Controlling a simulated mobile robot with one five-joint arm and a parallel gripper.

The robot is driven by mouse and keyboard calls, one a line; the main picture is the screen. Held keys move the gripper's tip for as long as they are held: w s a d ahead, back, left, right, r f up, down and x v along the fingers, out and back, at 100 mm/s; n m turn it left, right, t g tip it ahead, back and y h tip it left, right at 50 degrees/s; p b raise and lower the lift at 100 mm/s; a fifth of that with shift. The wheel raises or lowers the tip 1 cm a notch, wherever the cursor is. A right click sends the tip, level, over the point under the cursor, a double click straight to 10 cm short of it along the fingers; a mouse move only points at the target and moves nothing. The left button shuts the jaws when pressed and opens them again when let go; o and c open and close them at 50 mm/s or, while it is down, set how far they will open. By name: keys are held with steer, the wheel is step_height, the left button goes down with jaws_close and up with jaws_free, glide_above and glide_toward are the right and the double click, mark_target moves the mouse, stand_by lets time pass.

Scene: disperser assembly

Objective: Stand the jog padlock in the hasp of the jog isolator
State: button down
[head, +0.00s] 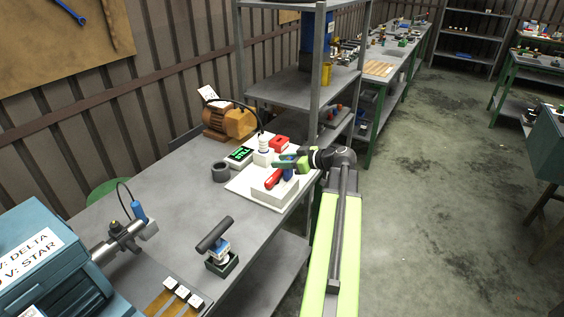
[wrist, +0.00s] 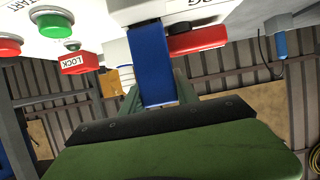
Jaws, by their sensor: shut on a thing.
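The jog padlock, a blue block (wrist: 152,62), is in my gripper (head: 288,164). It also shows as a small blue piece under the gripper in the head view (head: 288,174). The jog isolator is a white box (head: 272,191) with a red handle (head: 273,179) on the white board. In the wrist view the red handle (wrist: 198,40) lies just right of the padlock, and the padlock's upper end is against or close to the white box (wrist: 125,25). The shackle and hasp are hidden, so I cannot tell whether they are engaged.
The white board (head: 237,187) lies on the grey bench (head: 165,195). Red and green buttons (wrist: 62,24) show in the wrist view. A shelf rack (head: 317,90) rises behind.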

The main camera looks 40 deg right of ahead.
steer(key=shift+f, duration=0.3)
steer(key=c, duration=0.9)
jaws_free()
steer(key=shift+r, duration=0.1)
steer(key=shift+o, duration=0.2)
steer(key=p+v, duration=0.6)
steer(key=v, duration=1.1)
steer(key=shift+s, duration=0.25)
